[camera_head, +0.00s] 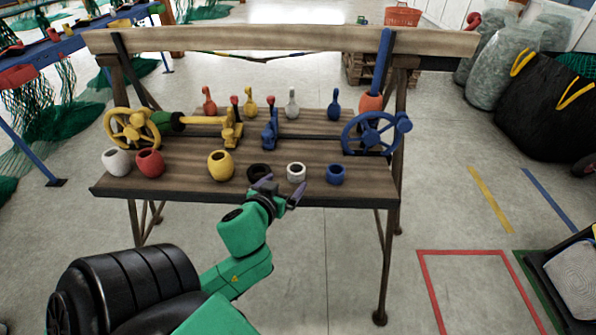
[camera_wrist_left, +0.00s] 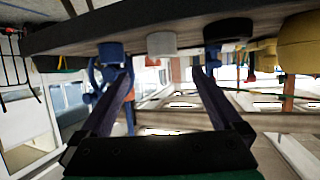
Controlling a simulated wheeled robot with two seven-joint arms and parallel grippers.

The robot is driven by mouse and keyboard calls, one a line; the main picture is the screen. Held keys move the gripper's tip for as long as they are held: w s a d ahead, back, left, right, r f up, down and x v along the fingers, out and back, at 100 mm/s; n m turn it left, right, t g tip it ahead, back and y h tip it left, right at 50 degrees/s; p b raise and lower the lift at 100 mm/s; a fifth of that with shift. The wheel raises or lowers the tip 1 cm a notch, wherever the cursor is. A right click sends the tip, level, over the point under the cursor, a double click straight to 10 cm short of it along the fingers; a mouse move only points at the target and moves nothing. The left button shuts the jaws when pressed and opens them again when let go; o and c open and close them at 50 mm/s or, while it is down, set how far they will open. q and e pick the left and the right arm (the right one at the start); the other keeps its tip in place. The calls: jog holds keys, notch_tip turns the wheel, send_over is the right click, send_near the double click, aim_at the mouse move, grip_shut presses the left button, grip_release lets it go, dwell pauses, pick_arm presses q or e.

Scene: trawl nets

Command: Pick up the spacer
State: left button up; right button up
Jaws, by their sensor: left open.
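Small hollow ring-like pieces stand along the front edge of the wooden table: a black one (camera_head: 259,172), a white one (camera_head: 296,173) and a blue one (camera_head: 336,174). I cannot tell for sure which is the spacer. My left gripper (camera_head: 284,186) is open and empty at the table's front edge, just in front of the black and white pieces. In the left wrist view, the fingers (camera_wrist_left: 162,75) are spread, with the white piece (camera_wrist_left: 161,44) between and beyond them, the blue piece (camera_wrist_left: 110,52) by the left finger and the black piece (camera_wrist_left: 228,30) by the right. My right gripper is not in view.
Yellow (camera_head: 220,166), red (camera_head: 150,163) and white (camera_head: 116,162) rounded pots stand left along the front edge. A blue handwheel (camera_head: 376,133) and a yellow handwheel (camera_head: 131,129) stand behind. Small pin-shaped pieces line the back shelf.

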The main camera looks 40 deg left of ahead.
aim_at(298, 164)
pick_arm(q)
jog(key=x, duration=1.4)
jog(key=shift+a, duration=0.25)
jog(key=shift+s+d+r, duration=0.1)
jog(key=shift+s, duration=0.05)
jog(key=c, duration=1.4)
jog(key=shift+r, duration=0.5)
notch_tip(298, 164, up, 19)
jog(key=p, duration=0.3)
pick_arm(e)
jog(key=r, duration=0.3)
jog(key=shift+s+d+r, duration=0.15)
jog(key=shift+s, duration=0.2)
